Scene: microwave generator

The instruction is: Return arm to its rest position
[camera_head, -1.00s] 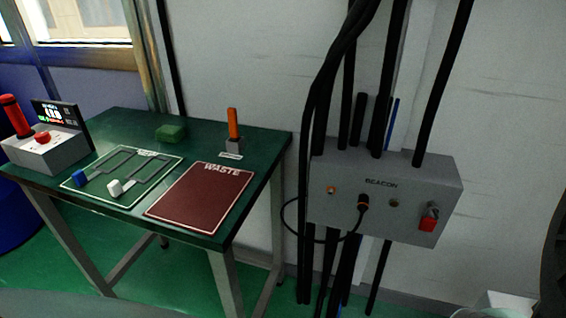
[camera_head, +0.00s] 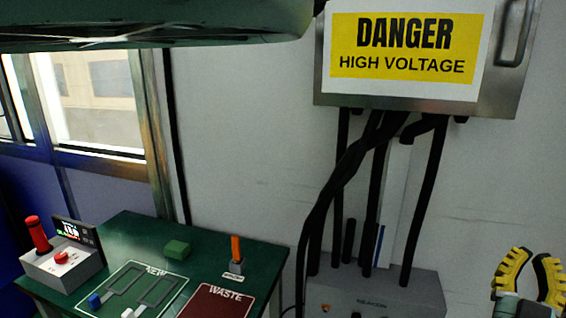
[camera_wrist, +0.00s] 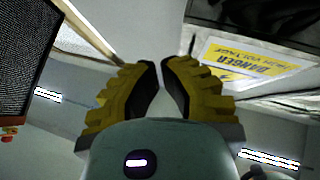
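My gripper (camera_head: 532,258) has yellow ridged fingers with dark inner pads. It is at the lower right edge of the head view, beside the beacon box and clear of it. In the wrist view, the two fingers (camera_wrist: 160,66) lean towards each other with a narrow gap between their tips. Nothing is held between them. The rest of my arm is mostly out of the head view.
The beacon box (camera_head: 385,288), cables and a danger-signed cabinet (camera_head: 500,90) are on the wall.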

